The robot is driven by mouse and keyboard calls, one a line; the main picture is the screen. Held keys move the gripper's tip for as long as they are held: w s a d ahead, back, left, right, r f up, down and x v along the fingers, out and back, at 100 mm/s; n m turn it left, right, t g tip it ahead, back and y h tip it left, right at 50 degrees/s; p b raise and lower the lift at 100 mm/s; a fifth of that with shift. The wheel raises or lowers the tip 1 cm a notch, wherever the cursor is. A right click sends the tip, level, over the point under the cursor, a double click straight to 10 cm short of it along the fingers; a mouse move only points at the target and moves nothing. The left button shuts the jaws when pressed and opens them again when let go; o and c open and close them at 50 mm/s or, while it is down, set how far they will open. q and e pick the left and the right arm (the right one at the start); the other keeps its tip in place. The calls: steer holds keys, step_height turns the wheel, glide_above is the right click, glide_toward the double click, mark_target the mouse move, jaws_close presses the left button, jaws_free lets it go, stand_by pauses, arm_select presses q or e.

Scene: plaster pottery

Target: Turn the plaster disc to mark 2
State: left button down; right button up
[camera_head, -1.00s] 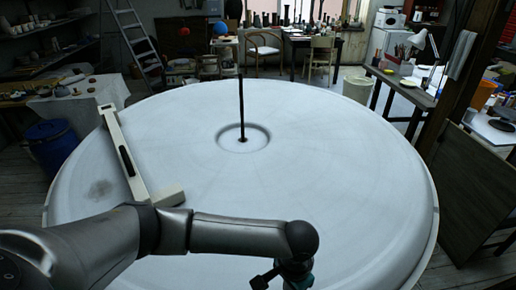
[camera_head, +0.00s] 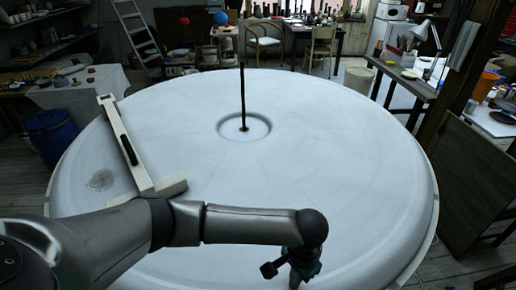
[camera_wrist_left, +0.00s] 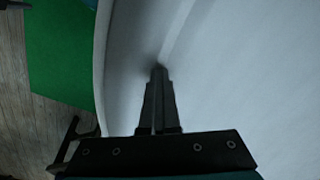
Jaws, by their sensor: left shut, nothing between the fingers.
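The large white plaster disc (camera_head: 330,160) fills the middle of the head view. A thin dark upright rod (camera_head: 243,95) stands in the ringed hollow at its centre. I cannot make out any numbered marks on it. A dark smudge (camera_head: 101,180) lies on its left side. My left gripper (camera_head: 297,280) points down over the disc's near edge. In the left wrist view its fingers (camera_wrist_left: 158,70) are shut and empty, with tips at the disc's rim beside a dark shadow; I cannot tell whether they touch. My right gripper is not in view.
A pale straight bar (camera_head: 130,150) with a foot lies across the disc's left side. A blue barrel (camera_head: 50,135) stands at the left, a dark panel (camera_head: 470,185) at the right. A green patch (camera_wrist_left: 60,50) lies on the floor below the rim.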

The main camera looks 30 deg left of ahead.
mark_target(350, 263)
arm_select(q)
steer(key=shift+w+d+f+b, duration=0.2)
steer(key=shift+w+d+b, duration=0.05)
steer(key=shift+w+d, duration=0.6)
steer(key=shift+w+d+f+b, duration=0.15)
steer(key=shift+w+d+b, duration=0.05)
steer(key=shift+w+d, duration=0.6)
steer(key=shift+w+d+b, duration=0.6)
steer(key=shift+w+d, duration=0.25)
steer(key=shift+d, duration=0.15)
steer(key=shift+w+d+b, duration=0.75)
steer(key=shift+b, duration=0.1)
steer(key=shift+w+d+b, duration=0.55)
steer(key=shift+w+d, duration=0.05)
steer(key=shift+w, duration=0.15)
steer(key=shift+w+d+b, duration=0.5)
steer(key=shift+w+d, duration=0.05)
steer(key=shift+w, duration=0.2)
steer(key=shift+w+d+b, duration=0.95)
steer(key=shift+w+b, duration=0.25)
steer(key=shift+b, duration=0.4)
